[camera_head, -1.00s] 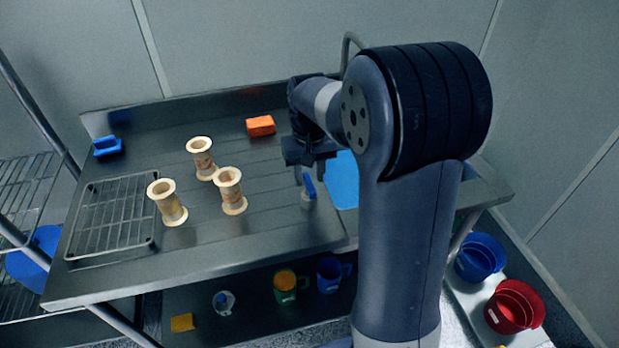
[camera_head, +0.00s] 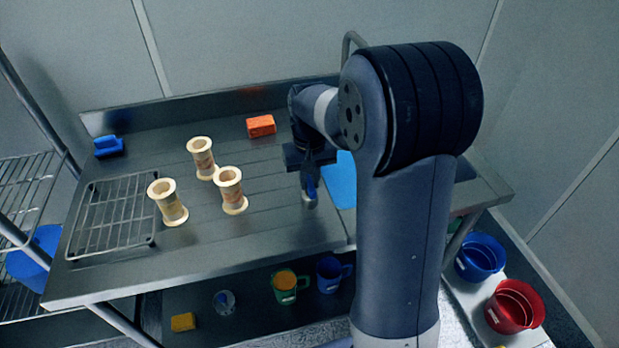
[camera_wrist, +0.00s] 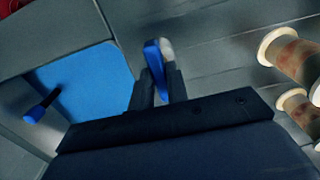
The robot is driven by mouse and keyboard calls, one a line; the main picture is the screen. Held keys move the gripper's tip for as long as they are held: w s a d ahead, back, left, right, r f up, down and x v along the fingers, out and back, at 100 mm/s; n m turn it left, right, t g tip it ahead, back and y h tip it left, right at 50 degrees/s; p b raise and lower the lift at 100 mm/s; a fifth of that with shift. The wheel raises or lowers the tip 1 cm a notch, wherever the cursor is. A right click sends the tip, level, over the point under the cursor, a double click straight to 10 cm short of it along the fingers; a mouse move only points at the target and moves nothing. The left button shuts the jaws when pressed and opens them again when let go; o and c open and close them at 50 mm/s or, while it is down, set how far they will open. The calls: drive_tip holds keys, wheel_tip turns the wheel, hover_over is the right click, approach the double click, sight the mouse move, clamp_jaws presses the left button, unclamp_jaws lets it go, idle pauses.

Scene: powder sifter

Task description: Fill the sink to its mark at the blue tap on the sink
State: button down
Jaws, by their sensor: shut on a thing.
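The blue tap handle (camera_head: 311,188) stands on a short pale base at the sink's left side. My gripper (camera_head: 311,172) is above it, fingers pointing down. In the wrist view my gripper (camera_wrist: 159,82) is shut on the blue tap handle (camera_wrist: 153,58), one finger on each side. The sink basin shows a flat bright blue surface (camera_head: 341,182), also in the wrist view (camera_wrist: 85,78); my arm hides much of the basin in the head view. I cannot make out a fill mark.
Several things stand on the steel counter (camera_head: 270,232): three pale spools (camera_head: 232,192), an orange block (camera_head: 261,126), a blue block (camera_head: 108,146) and a wire rack (camera_head: 112,212). A dark stick with a blue end (camera_wrist: 36,113) shows beside the basin in the wrist view.

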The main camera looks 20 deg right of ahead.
sight(309, 182)
drive_tip(key=shift+m, duration=0.3)
drive_tip(key=shift+m+p, duration=0.6)
drive_tip(key=shift+m, duration=2.4)
drive_tip(key=c, duration=1.4)
unclamp_jaws()
drive_tip(key=shift+r, duration=0.1)
wheel_tip(309, 182, up, 11)
drive_tip(key=shift+f, duration=0.15)
